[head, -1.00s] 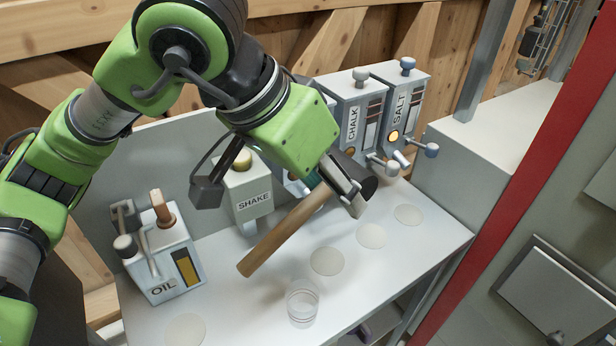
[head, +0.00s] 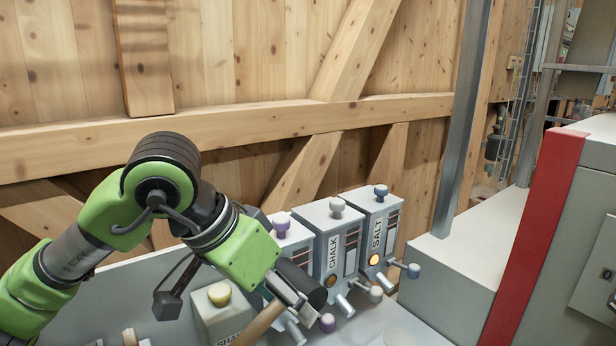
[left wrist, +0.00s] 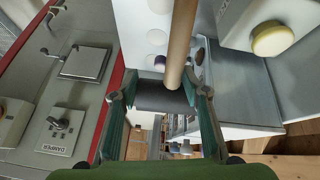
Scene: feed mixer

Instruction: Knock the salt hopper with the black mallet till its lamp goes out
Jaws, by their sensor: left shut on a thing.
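The salt hopper (head: 378,228) is a grey box with a blue knob on top, at the right end of the hopper row in the head view. Its round lamp (head: 374,259) glows yellow. My left gripper (head: 297,302) is shut on the black mallet, whose dark head (head: 304,281) is in front of the hoppers, left of the salt hopper and apart from it. The mallet's wooden handle (head: 262,323) slants down left. In the left wrist view the mallet head (left wrist: 160,97) lies between the fingers. My right gripper is not in view.
The chalk hopper (head: 334,236), with an amber lamp, stands just left of the salt hopper. A purple-knobbed hopper (head: 290,236) is partly behind my gripper. The shake unit (head: 218,312) is lower left. A grey cabinet (head: 470,255) and red post (head: 530,240) stand to the right.

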